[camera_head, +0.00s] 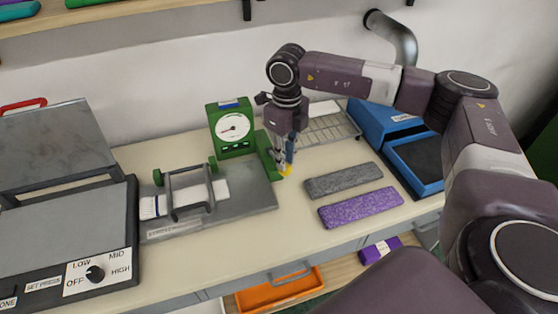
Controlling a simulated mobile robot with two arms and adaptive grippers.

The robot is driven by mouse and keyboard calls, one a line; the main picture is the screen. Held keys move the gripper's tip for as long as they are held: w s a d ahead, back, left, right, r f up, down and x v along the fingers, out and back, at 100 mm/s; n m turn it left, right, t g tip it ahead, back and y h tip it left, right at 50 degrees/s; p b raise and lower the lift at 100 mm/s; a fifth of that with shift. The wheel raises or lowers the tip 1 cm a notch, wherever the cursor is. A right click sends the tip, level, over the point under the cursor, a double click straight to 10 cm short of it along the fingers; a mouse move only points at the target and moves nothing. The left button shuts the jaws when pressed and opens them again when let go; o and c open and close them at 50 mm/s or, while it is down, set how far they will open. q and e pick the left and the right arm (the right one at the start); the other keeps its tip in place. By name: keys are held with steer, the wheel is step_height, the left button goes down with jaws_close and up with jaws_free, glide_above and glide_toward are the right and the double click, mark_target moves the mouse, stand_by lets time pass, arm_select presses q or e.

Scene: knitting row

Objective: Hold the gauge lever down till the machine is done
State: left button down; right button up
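The green gauge (230,147) stands behind a grey metal plate (256,196) and has a round white dial (233,127). A green part (266,150) beside it on the right may belong to the lever; a small yellow piece (286,171) shows at its lower end. My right gripper (284,160) points down right at this part, with its fingertips close to the yellow piece. Whether they touch it, and whether the fingers are open or shut, is too small to tell. My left gripper is out of view.
A press (50,233) with a heat knob (95,273) stands at left. Grey (343,181) and purple (360,207) knit strips lie right of the gripper, before a wire rack (328,129) and blue tray (416,164).

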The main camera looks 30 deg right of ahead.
mark_target(286, 174)
steer(key=shift+f+b, duration=0.65)
steer(key=shift+f, duration=0.4)
steer(key=shift+s+f+b, duration=0.2)
steer(key=shift+f+b, duration=0.6)
steer(key=shift+f, duration=0.2)
steer(key=shift+s+f+b, duration=0.15)
steer(key=shift+f+b, duration=0.6)
steer(key=shift+f, duration=0.25)
steer(key=shift+r, duration=0.25)
steer(key=shift+a+r+p, duration=0.1)
steer(key=shift+r+p, duration=4)
steer(key=shift+r, duration=2.3)
